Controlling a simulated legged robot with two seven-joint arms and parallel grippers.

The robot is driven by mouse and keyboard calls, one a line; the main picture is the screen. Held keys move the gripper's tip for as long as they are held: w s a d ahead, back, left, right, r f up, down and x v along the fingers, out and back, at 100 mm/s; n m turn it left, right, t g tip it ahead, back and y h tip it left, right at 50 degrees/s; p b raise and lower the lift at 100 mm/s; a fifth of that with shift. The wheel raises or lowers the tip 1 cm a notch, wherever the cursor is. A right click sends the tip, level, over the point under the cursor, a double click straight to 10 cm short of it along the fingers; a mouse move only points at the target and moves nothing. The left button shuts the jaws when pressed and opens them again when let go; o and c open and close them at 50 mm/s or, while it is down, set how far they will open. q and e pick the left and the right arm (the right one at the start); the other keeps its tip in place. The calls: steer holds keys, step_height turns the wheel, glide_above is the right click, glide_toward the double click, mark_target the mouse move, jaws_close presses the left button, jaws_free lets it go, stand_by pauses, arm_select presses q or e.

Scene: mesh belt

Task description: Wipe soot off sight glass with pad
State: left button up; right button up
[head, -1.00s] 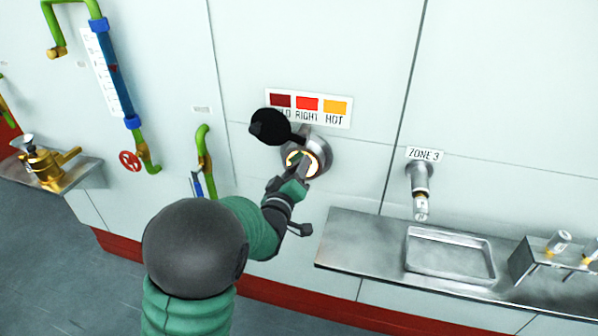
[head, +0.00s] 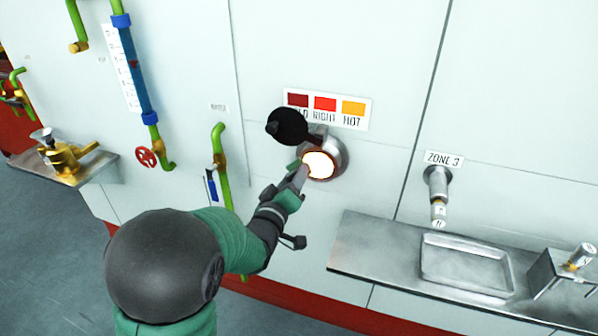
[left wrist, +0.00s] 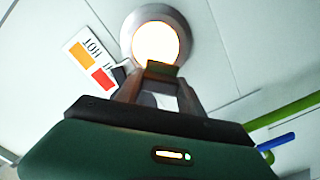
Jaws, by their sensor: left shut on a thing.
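The sight glass (head: 320,164) glows bright white-orange inside a round metal fitting on the pale wall. It also fills the ring at the top of the left wrist view (left wrist: 156,42). Its visible face looks bright, with no clear soot patch; its lower left edge is partly hidden. My left gripper (head: 301,174) is at the glass's lower left edge, shut on a small green pad (left wrist: 162,69). The pad overlaps the lower rim in the wrist view; I cannot tell whether it touches. My right gripper is out of view.
A black round cover (head: 287,127) stands swung aside at the upper left of the glass. A colour label (head: 326,108) is above. A steel shelf (head: 375,250) with a shallow tray (head: 468,288) lies right. A green pipe (head: 220,165) runs left.

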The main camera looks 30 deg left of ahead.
arm_select(q)
steer(key=shift+v, duration=0.75)
steer(key=v, duration=0.3)
steer(key=shift+w, duration=0.1)
